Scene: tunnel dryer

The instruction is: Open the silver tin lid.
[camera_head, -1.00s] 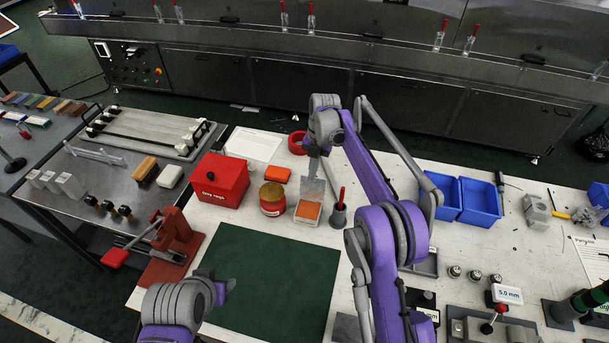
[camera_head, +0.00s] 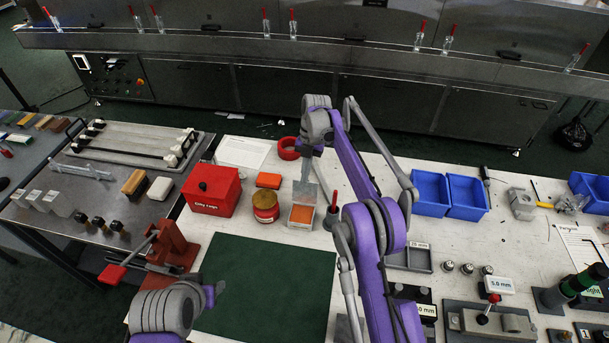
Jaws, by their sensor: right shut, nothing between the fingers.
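The silver tin (camera_head: 301,224) is a small square box on the white table, with orange contents showing inside. Its lid (camera_head: 304,192) stands raised at the back edge, close to upright, so the tin is open. My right gripper (camera_head: 307,172) points down at the lid's upper part. It is shut and empty; whether it touches the lid I cannot tell. My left gripper (camera_head: 216,291) is low in the picture over the left part of the green mat, away from the tin. Its fingers are too small to read.
A red-labelled jar (camera_head: 265,208) stands just left of the tin, with a red box (camera_head: 211,192) beyond it. A grey cup with a red-handled tool (camera_head: 333,212) is close on the right. The green mat (camera_head: 265,285) in front is clear.

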